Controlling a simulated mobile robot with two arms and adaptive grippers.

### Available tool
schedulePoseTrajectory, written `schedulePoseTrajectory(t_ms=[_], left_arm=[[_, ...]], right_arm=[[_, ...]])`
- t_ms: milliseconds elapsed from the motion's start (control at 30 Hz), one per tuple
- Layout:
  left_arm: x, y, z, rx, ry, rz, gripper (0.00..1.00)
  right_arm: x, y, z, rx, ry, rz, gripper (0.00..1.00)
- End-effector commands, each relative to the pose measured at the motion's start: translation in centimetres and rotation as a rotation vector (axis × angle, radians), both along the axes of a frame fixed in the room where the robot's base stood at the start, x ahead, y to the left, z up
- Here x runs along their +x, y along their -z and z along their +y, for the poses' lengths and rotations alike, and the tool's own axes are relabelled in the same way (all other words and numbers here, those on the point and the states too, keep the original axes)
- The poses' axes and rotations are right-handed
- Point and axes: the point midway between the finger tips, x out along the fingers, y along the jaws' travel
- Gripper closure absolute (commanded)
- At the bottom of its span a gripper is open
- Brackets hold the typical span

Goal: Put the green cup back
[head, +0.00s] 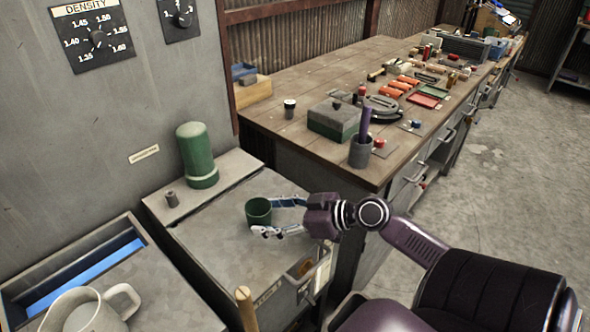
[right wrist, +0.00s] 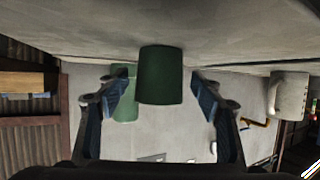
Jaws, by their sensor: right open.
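The green cup (head: 258,211) stands upright on the grey cabinet top in the head view. My right gripper (head: 266,217) reaches in from the right, open, with one finger on each side of the cup. In the right wrist view the cup (right wrist: 160,76) sits between the two spread fingers, with a gap visible on both sides. A taller green flask (head: 197,158) stands on the raised ledge behind the cup, and it shows paler in the right wrist view (right wrist: 123,108). My left gripper is not in view.
A small grey cylinder (head: 172,199) stands on the ledge. A pale mug (head: 92,311) is at the lower left beside a blue-lit recess (head: 85,277). A wooden workbench (head: 285,115) with a green box (head: 336,119) and tools is at the right. The cabinet top around the cup is mostly clear.

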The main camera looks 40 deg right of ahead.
Motion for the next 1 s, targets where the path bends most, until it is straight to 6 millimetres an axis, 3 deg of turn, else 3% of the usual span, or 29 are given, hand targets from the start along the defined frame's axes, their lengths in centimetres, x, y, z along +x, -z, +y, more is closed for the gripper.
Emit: schedulePoseTrajectory(t_ms=[300, 500, 1000], left_arm=[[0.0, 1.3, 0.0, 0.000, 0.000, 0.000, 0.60], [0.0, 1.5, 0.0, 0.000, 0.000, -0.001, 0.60], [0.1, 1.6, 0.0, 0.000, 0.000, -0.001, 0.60]], right_arm=[[-4.8, -2.0, -2.4, 0.001, 0.002, 0.002, 0.40], [-6.5, -2.9, -3.3, 0.002, 0.001, 0.000, 0.40], [-7.1, -3.3, -3.7, 0.000, 0.000, -0.001, 0.40]])
